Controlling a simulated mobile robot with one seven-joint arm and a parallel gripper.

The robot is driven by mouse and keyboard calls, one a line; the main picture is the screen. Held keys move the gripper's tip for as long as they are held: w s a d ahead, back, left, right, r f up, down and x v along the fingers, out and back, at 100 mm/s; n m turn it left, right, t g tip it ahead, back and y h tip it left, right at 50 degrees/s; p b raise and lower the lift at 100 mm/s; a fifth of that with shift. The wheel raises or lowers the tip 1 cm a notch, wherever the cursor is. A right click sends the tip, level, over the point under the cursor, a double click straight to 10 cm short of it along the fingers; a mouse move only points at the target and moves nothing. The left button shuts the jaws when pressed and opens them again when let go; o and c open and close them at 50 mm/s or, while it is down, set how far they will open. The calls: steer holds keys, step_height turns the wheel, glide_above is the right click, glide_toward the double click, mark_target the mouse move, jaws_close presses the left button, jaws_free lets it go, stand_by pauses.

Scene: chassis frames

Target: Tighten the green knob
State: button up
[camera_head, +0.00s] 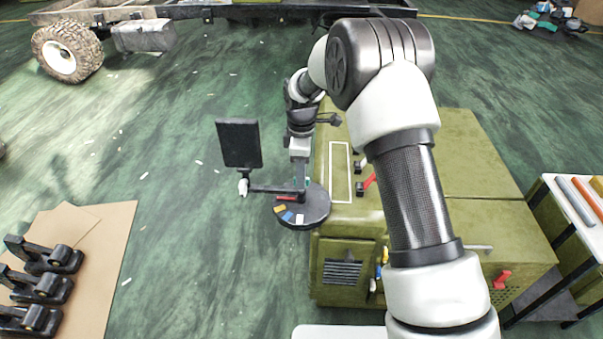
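My arm arches over the olive-green machine (462,150), and my gripper (301,178) points down at the machine's left side, over a round dark disc (314,216). The gripper is small here, and I cannot tell whether its fingers are open or shut or whether they touch anything. A small teal-green spot (308,182) shows beside the fingertips. It may be the green knob, but it is too small to be sure. The disc bears small yellow, blue, white and red marks or pieces.
A dark screen (239,143) on a bracket stands left of the disc. Red levers (501,279) sit on the machine. Black clamp-like parts (42,287) lie on a brown board at lower left. A rack (574,215) stands at right. The floor between is mostly clear.

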jaws_close()
steer(key=shift+m, duration=0.3)
steer(key=m, duration=0.3)
steer(key=shift+m+b, duration=0.35)
steer(key=shift+m, duration=0.05)
steer(key=m, duration=0.4)
steer(key=shift+m, duration=0.3)
steer(key=m, duration=0.4)
steer(key=shift+b, duration=0.3)
steer(key=shift+w+m, duration=0.1)
steer(key=shift+m, duration=2.3)
